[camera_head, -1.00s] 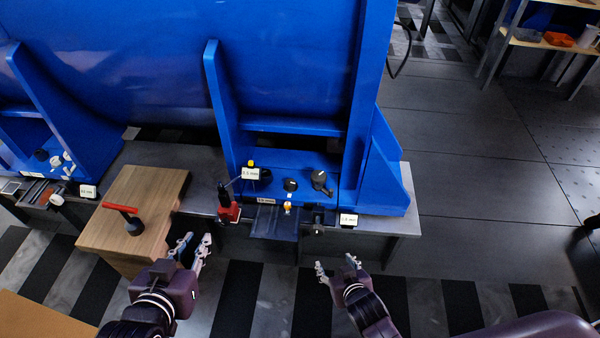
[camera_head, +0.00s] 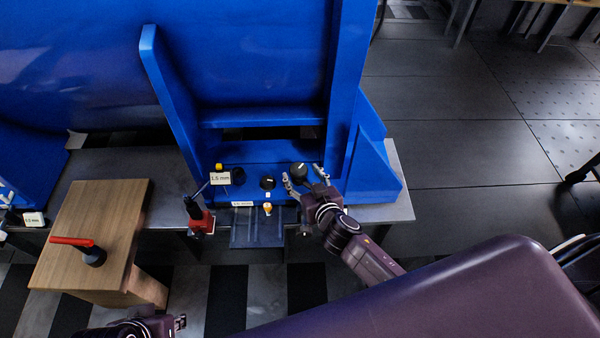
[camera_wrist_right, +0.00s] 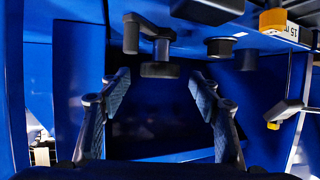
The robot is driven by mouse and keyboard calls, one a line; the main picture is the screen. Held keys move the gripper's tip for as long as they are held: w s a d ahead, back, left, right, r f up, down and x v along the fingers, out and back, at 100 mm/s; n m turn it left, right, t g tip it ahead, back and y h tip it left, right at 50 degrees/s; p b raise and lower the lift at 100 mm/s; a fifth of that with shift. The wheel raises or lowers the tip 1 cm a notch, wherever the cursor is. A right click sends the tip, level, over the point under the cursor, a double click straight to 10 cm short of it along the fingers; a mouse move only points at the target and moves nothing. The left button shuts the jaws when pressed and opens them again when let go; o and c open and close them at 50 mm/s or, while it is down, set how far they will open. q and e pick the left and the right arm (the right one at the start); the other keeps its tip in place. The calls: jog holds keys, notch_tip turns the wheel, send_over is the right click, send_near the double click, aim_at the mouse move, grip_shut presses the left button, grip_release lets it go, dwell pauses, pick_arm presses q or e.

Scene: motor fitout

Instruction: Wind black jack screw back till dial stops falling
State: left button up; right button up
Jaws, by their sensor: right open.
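A black screw head with a crank-like arm (camera_head: 299,168), likely the jack screw, stands on the blue foot plate. In the right wrist view its black head (camera_wrist_right: 160,70) hangs above the space between my fingers. My right gripper (camera_head: 304,177) is open, with its fingertips near the head; I cannot tell whether they touch it. A white readout tag (camera_head: 220,179), seemingly reading 1.5 mm, stands by a red-based indicator stand (camera_head: 200,222). My left gripper (camera_head: 180,322) is at the bottom edge, mostly cut off.
Other black knobs (camera_head: 267,183) and a yellow-topped part (camera_head: 219,167) sit left of the screw. A wooden block (camera_head: 110,205) carries a red-handled tool (camera_head: 75,243). A blue upright gusset (camera_head: 170,90) rises behind the stand.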

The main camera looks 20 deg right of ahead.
pick_arm(q)
jog(key=shift+f, duration=0.25)
pick_arm(e)
jog(key=shift+x, duration=0.9)
jog(key=shift+c, duration=0.4)
jog(key=c, duration=1)
jog(key=shift+c, duration=0.4)
jog(key=shift+r+n+y+p, duration=0.2)
jog(key=shift+n+y+p, duration=0.2)
jog(key=shift+y+p, duration=0.15)
jog(key=n+y+p, duration=0.1)
jog(key=y, duration=0.1)
jog(key=n+g+y+p, duration=0.1)
jog(key=n+y+p, duration=0.1)
jog(key=shift+w+d+n, duration=0.1)
jog(key=shift+d+n, duration=0.05)
jog(key=shift+n, duration=0.15)
jog(key=shift+f+y, duration=0.2)
jog(key=shift+y, duration=0.15)
pick_arm(q)
jog(key=s+x, duration=0.2)
jog(key=x, duration=0.9)
jog(key=shift+f+g, duration=0.4)
jog(key=shift+f, duration=0.15)
jog(key=shift+s+d, duration=0.1)
jog(key=shift+s, duration=0.05)
